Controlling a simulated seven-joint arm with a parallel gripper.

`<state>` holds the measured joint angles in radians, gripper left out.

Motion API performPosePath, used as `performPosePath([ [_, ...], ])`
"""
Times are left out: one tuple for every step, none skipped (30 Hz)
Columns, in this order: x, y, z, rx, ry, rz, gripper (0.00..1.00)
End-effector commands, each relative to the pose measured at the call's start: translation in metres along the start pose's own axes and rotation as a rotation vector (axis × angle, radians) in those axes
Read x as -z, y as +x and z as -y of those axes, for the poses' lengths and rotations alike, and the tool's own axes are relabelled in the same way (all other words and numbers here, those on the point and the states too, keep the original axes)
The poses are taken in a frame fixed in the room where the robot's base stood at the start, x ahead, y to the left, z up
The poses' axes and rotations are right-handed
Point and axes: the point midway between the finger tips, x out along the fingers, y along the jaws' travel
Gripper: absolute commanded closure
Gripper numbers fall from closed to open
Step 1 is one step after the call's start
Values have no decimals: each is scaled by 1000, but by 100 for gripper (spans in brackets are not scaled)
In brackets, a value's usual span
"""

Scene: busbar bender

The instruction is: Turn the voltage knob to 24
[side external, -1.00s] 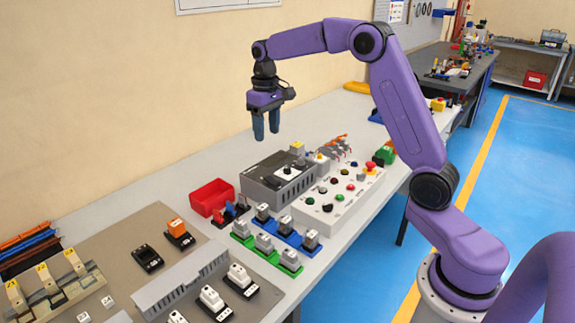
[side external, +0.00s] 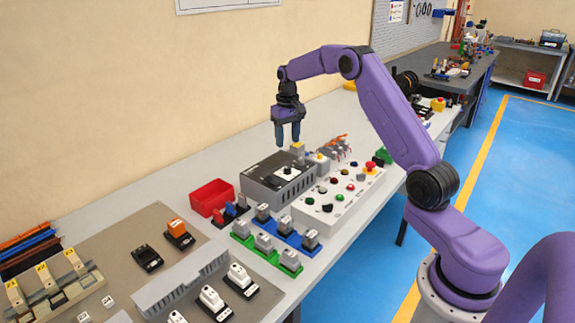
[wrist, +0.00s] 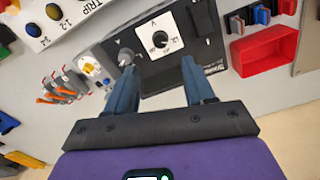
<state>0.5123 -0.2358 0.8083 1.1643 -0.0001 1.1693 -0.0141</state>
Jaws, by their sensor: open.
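The voltage knob (wrist: 159,40) is a black knob on a white square dial marked V, on the dark face of a grey power unit (side external: 262,194). The white dial also shows in the side view (side external: 287,171). The dial numbers are too small to read. My gripper (side external: 287,140) points down above the back of the unit, apart from the knob. In the wrist view its two blue fingers (wrist: 160,72) are spread with nothing between them, and the knob lies ahead of the gap. A second, grey knob (wrist: 126,57) sits beside the dial, near the left finger.
A white button panel (side external: 340,195) with an emergency stop (side external: 370,167) stands right of the unit. A red bin (side external: 211,196) is to its left. Grey blocks on blue and green rails (side external: 265,243) are in front.

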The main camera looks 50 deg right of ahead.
Motion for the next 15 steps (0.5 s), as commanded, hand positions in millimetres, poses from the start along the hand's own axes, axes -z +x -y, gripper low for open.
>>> performPosePath([
  [-1,11,0,0,-1,4,47],
  [-1,16,0,0,-1,5,47],
  [-1,24,0,0,-1,4,47],
  [-1,30,0,0,-1,5,47],
  [-1,35,0,0,-1,4,47],
  [-1,43,0,0,0,4,47],
  [-1,49,0,0,0,5,47],
  [-1,54,0,0,0,5,47],
  [-1,61,0,0,0,4,47],
  [-1,66,0,0,0,5,47],
  [-1,71,1,0,0,3,47],
  [-1,76,1,0,0,3,47],
  [-1,81,0,0,0,3,47],
  [-1,84,0,0,0,2,47],
  [0,89,0,0,1,1,47],
])
